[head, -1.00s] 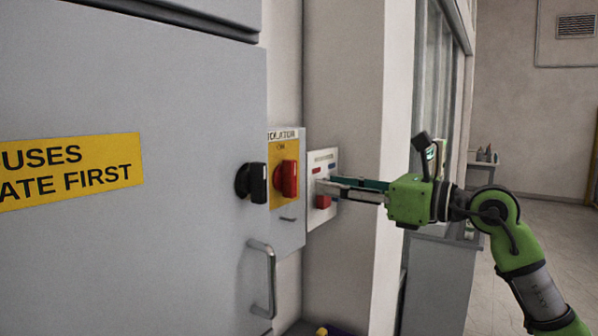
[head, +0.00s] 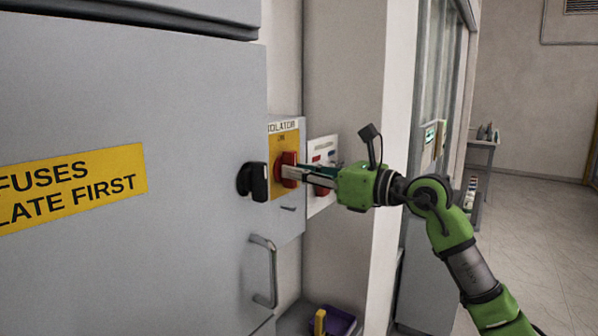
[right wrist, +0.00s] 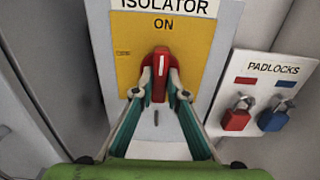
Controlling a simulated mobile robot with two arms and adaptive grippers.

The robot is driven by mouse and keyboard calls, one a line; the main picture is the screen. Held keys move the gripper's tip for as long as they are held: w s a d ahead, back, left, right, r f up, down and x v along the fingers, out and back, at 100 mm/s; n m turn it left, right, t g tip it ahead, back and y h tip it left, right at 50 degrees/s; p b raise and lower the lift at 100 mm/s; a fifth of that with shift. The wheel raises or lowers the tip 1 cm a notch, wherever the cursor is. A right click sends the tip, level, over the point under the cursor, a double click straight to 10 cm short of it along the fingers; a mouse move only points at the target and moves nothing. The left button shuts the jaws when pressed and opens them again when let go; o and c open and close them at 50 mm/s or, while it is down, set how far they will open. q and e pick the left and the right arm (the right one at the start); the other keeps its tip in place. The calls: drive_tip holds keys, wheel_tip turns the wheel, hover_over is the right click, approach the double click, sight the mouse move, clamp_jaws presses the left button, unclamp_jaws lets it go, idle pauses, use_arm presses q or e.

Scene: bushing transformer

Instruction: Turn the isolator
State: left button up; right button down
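The isolator is a red rotary handle (head: 288,168) on a yellow plate on a grey box; it also shows in the right wrist view (right wrist: 161,72). The handle stands upright, its white line pointing at the word ON. My right gripper (head: 290,173) reaches in from the right at the handle. In the right wrist view its fingers (right wrist: 160,92) straddle the handle, one on each side. The fingers look apart, with little room beside the handle; firm contact cannot be made out. My left gripper is not in view.
A padlock board with a red padlock (right wrist: 236,115) and a blue padlock (right wrist: 273,115) hangs right of the isolator. A black knob (head: 254,181) and a metal door handle (head: 266,272) stick out of the grey cabinet (head: 150,250) at left. A purple box (head: 340,319) sits below.

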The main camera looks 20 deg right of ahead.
idle(0.3)
drive_tip(key=n+b, duration=0.9)
drive_tip(key=n, duration=0.8)
drive_tip(key=shift+n, duration=0.4)
drive_tip(key=shift+b, duration=0.3)
drive_tip(key=c, duration=2)
unclamp_jaws()
drive_tip(key=v, duration=1.2)
